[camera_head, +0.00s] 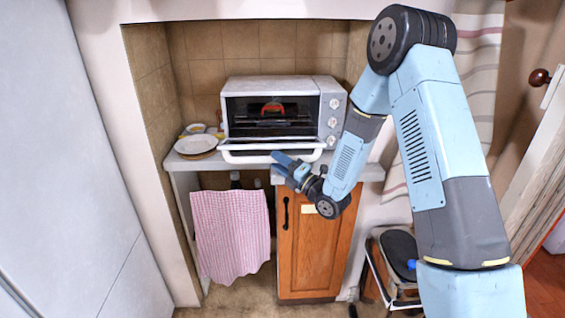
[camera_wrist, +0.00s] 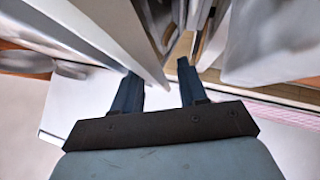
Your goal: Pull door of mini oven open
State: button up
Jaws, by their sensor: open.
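The mini oven (camera_head: 328,112) is a white and grey box with a dark front and knobs on its right side. It stands on the counter in the alcove. Its white door handle (camera_head: 240,153) runs along the bottom of the front. A rack and a red item show in the dark front; I cannot tell how far the door is open. My gripper (camera_head: 275,161) is open and empty just below and in front of the handle's middle. In the wrist view, my gripper's two fingers (camera_wrist: 157,70) are apart, with a pale panel (camera_wrist: 105,35) close by the left finger.
Stacked plates (camera_head: 196,144) stand left of the oven. A pink checked towel (camera_head: 232,235) hangs below the counter (camera_head: 180,165). A wooden cabinet door (camera_head: 315,255) is below my gripper. A pale wall or panel (camera_head: 70,150) stands at left.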

jog(key=v, duration=1.3)
jog(key=shift+d+f, duration=0.1)
jog(key=shift+d, duration=0.05)
